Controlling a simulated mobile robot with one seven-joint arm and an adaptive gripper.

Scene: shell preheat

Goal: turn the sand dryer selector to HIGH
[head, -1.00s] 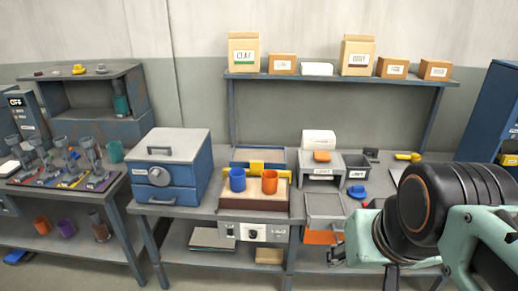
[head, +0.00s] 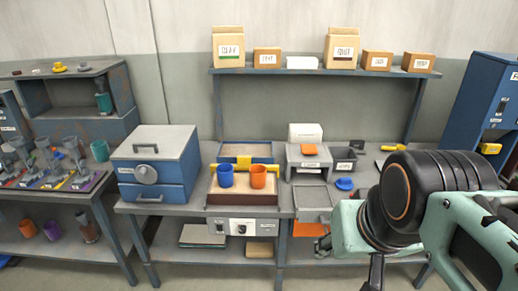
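A low unit with a sand-coloured bed (head: 245,177) stands in the middle of the bench. A pale control panel (head: 243,227) with a small dark round knob sits below its front edge. This looks like the sand dryer and its selector, but the label and knob setting are too small to read. My arm fills the lower right. What seems to be part of my gripper (head: 374,274) points down at the bottom edge, right of the panel and apart from it. Its fingertips are not clear.
A blue box with a round dial (head: 146,174) stands left of the unit. A shelf (head: 320,71) with boxes spans above. The floor before the panel looks free.

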